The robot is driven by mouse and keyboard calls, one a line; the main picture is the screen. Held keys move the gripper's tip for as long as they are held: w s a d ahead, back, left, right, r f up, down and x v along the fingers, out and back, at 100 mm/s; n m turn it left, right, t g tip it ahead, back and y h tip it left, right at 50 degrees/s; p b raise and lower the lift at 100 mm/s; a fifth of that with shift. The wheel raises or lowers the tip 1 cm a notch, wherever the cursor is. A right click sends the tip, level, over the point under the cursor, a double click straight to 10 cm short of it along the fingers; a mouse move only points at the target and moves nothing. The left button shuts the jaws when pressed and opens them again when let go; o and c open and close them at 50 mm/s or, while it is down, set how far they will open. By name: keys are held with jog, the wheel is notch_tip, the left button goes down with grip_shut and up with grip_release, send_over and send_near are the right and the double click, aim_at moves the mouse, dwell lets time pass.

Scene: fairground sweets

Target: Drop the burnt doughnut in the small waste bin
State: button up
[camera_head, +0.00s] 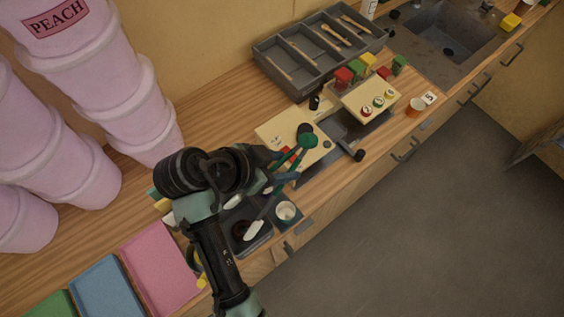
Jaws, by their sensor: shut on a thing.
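My gripper (268,199) is beyond the dark wrist of my arm, over the near worktop. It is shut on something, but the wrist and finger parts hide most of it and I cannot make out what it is. A dark round, ring-like thing (240,231) lies in a grey tray (262,240) just below my gripper; it may be a doughnut, but I cannot tell whether it is the burnt one. A small pale open-topped round container (286,211) stands just right of my gripper. I cannot tell whether it is the waste bin.
Pink stacked tubs (120,95) stand at the left. Pink (160,265) and blue (103,290) blocks lie front left. The floor at right is clear.

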notch_tip(320, 180, up, 8)
jog(key=p, duration=0.5)
jog(key=shift+f, duration=0.15)
jog(key=shift+o, duration=0.3)
